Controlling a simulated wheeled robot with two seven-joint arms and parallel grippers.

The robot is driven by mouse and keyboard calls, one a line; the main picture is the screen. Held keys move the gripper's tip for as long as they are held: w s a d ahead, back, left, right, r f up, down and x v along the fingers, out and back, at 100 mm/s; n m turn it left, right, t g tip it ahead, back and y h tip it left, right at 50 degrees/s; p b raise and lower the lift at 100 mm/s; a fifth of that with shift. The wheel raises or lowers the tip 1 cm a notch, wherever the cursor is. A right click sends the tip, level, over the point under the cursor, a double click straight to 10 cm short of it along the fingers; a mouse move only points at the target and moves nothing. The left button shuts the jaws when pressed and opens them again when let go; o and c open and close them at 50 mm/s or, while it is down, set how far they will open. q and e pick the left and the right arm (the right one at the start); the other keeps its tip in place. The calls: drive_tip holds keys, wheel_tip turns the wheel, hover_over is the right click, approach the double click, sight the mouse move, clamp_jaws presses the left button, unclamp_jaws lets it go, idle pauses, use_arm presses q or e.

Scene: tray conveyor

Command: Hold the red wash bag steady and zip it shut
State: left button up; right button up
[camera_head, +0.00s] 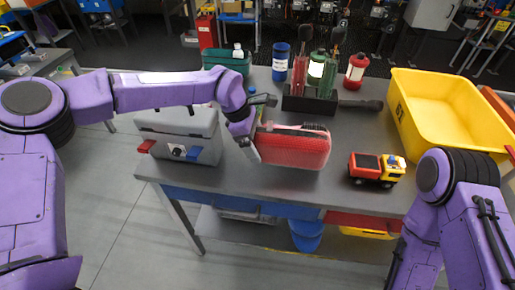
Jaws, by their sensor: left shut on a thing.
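The red wash bag (297,148) sits near the front middle of the grey table. It looks red with a lighter band along its top edge. My left gripper (252,150) is at the bag's left end, with a finger against that end, and is shut on it. The gripper hides the bag's left tip. The zip's slider is too small to make out, and I cannot tell how far the zip is closed. My right arm comes in at the lower right, but its gripper is out of the picture.
A grey case (181,135) stands left of the bag. A toy truck (376,169) stands to the right, with a large yellow tub (398,112) behind it. A dark holder (308,103) with bottles, a blue can (280,62) and a green box (226,62) stand at the back.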

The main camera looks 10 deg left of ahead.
use_arm(q)
drive_tip(key=shift+f, duration=0.85)
drive_tip(key=shift+f, duration=0.1)
drive_tip(key=shift+f, duration=0.3)
drive_tip(key=o, duration=1.2)
drive_tip(key=shift+c, duration=0.2)
drive_tip(key=shift+c, duration=0.3)
drive_tip(key=c, duration=1.1)
